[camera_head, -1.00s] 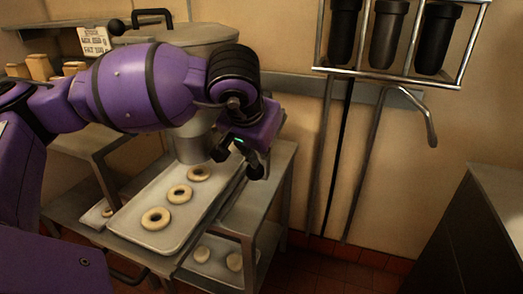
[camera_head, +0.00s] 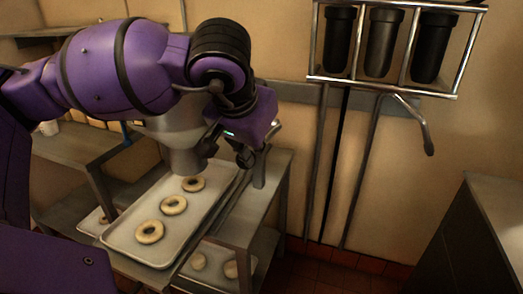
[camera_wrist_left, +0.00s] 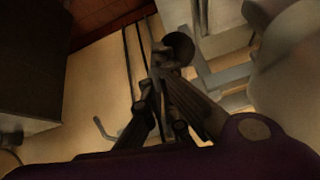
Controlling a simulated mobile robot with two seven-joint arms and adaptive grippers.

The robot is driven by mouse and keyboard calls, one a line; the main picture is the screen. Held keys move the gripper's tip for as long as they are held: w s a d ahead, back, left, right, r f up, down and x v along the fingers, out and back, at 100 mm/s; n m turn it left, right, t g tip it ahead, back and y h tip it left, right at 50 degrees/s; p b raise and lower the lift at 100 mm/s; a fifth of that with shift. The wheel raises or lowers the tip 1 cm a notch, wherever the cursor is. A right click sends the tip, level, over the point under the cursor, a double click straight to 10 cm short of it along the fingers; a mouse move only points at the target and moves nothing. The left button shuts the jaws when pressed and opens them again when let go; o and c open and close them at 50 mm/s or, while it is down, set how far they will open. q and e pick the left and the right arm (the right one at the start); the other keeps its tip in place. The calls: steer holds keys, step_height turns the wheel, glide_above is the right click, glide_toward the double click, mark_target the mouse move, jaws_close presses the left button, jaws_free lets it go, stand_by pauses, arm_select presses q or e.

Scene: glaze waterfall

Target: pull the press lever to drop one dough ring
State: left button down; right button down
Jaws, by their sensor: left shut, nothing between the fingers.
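The grey metal dough press (camera_head: 182,160) stands over the baking tray (camera_head: 205,215), its upper part mostly hidden behind my left arm. Three pale dough rings lie in a row on the tray, the farthest (camera_head: 193,184) just below the nozzle. My left gripper (camera_head: 243,157) is shut and empty, pointing down to the right of the nozzle. In the left wrist view the closed fingers (camera_wrist_left: 158,75) show with a dark round ball (camera_wrist_left: 179,47) close beside their tips. It looks like a lever knob, but I cannot tell whether they touch. The lever's rod is not clear in the head view.
A lower shelf holds more round dough pieces (camera_head: 230,269). A wall rack (camera_head: 385,85) with dark cylinders hangs at the upper right, with pipes below it. A dark counter (camera_head: 480,240) stands at the far right. The floor between is clear.

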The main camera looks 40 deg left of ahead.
arm_select(q)
steer(key=s+d+r, duration=0.1)
steer(key=s+r, duration=0.2)
steer(key=s, duration=0.2)
steer(key=shift+s+d+r, duration=0.15)
steer(key=shift+s+r, duration=0.1)
steer(key=shift+s, duration=0.15)
